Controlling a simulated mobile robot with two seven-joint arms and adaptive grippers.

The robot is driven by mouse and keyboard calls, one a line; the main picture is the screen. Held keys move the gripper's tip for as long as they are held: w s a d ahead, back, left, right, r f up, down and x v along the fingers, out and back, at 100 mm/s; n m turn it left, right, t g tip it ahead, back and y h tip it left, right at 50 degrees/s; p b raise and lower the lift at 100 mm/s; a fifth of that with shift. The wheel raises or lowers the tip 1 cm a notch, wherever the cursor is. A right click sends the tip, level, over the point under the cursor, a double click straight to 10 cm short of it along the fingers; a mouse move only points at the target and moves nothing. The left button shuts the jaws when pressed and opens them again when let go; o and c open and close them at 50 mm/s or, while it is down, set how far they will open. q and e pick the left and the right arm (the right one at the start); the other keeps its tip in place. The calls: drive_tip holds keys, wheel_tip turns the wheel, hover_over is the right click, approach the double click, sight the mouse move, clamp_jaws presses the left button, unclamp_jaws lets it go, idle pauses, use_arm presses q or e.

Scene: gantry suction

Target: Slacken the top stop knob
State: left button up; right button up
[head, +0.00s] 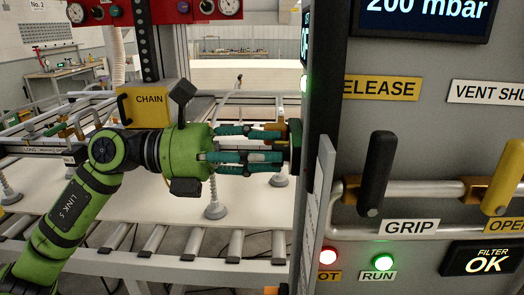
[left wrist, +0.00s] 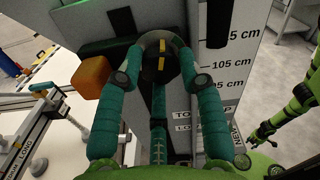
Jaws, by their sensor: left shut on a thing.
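The top stop knob is a dark round knob (left wrist: 172,68) with yellow marks, in the upper middle of the left wrist view. It sits on the side of a grey column with a centimetre scale (left wrist: 212,70). My left gripper (left wrist: 160,62) has its teal fingers around the knob and is shut on it. In the head view my left gripper (head: 285,148) reaches right to the dark edge of the panel, and its fingertips and the knob are mostly hidden there. A label below the knob is partly covered by a finger.
An orange block (left wrist: 92,75) sticks out left of the knob, close to the fingers. The grey panel (head: 440,180) with a black GRIP handle (head: 377,172) and a yellow handle (head: 502,178) stands at the right. A yellow CHAIN box (head: 150,103) and a roller conveyor (head: 150,240) lie behind my arm.

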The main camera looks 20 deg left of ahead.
use_arm(q)
drive_tip(key=shift+n+p, duration=1)
drive_tip(key=shift+n, duration=2.2)
drive_tip(key=o, duration=1.2)
drive_tip(key=shift+s, duration=0.1)
drive_tip(key=shift+c, duration=0.2)
drive_tip(key=v, duration=1.2)
